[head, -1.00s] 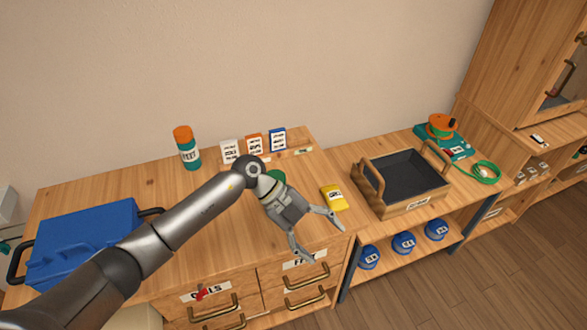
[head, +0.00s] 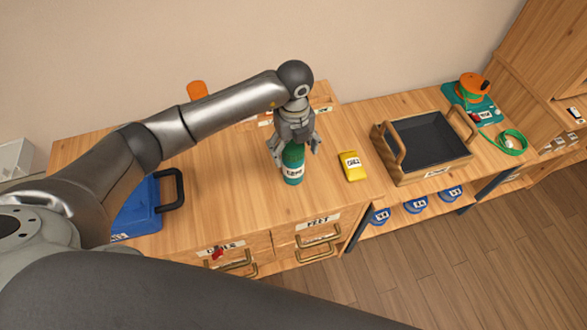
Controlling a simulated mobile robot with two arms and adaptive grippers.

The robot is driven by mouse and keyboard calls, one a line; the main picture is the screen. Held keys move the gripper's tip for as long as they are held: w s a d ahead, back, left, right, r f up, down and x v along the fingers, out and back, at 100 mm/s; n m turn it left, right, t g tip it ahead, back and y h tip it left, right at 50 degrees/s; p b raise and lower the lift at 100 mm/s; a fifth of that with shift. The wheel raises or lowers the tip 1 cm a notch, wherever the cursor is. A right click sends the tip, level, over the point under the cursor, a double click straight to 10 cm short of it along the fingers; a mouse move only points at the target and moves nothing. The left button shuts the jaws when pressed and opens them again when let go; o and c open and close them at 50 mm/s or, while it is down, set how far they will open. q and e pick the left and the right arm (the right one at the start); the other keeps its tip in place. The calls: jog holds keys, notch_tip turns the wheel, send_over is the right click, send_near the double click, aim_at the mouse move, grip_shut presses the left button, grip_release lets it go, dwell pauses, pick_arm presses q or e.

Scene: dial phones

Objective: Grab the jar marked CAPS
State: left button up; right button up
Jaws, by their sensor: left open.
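A green jar (head: 293,168) with a white label stands upright on the wooden cabinet top in the head view. The label's print is too small to read surely as CAPS. My left gripper (head: 297,154) is over the jar, pointing down, with its open fingers on either side of the jar's upper part. My right gripper is not in view.
A yellow labelled packet (head: 352,166) lies right of the green jar. Boxes behind the gripper are mostly hidden.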

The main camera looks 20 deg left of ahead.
pick_arm(q)
notch_tip(320, 180, down, 3)
jog(key=shift+a+f+p, duration=0.1)
jog(key=shift+f+p, duration=0.05)
jog(key=shift+p, duration=0.55)
jog(key=shift+f, duration=0.35)
jog(key=shift+w, duration=0.1)
jog(key=shift+c, duration=1.5)
jog(key=c, duration=1.2)
jog(key=shift+c, duration=0.9)
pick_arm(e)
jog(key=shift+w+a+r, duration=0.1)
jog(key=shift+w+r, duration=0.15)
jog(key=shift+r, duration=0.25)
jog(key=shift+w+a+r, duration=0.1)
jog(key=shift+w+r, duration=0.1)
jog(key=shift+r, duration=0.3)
pick_arm(q)
jog(key=shift+r, duration=0.1)
